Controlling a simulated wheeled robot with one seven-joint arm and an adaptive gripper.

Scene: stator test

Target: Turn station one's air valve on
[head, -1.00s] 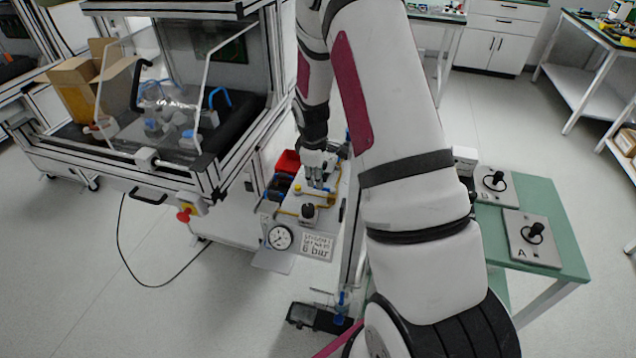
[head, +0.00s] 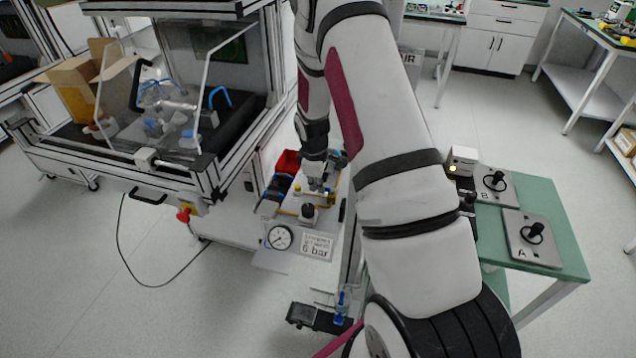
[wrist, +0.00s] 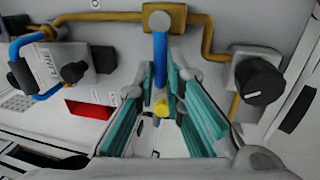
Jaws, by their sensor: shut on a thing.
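My gripper (wrist: 160,112) has its two teal-padded fingers on either side of a blue lever (wrist: 160,58) in the wrist view and is shut on it. The lever hangs from a grey cap (wrist: 160,19) on a brass pipe (wrist: 112,17), crosswise to the pipe. I cannot read a label on this valve. In the head view my gripper (head: 315,186) is low over the air panel, and the lever is hidden there. A dial gauge (head: 279,237) and a "6 bar" sign (head: 317,246) are at the panel's front.
A black knob (wrist: 260,80) is right of the fingers, and another valve with a blue handle (wrist: 25,50) is at left. A red bin (head: 287,161) stands behind the panel. A glazed cell (head: 180,90) is at left, a green table (head: 540,205) at right.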

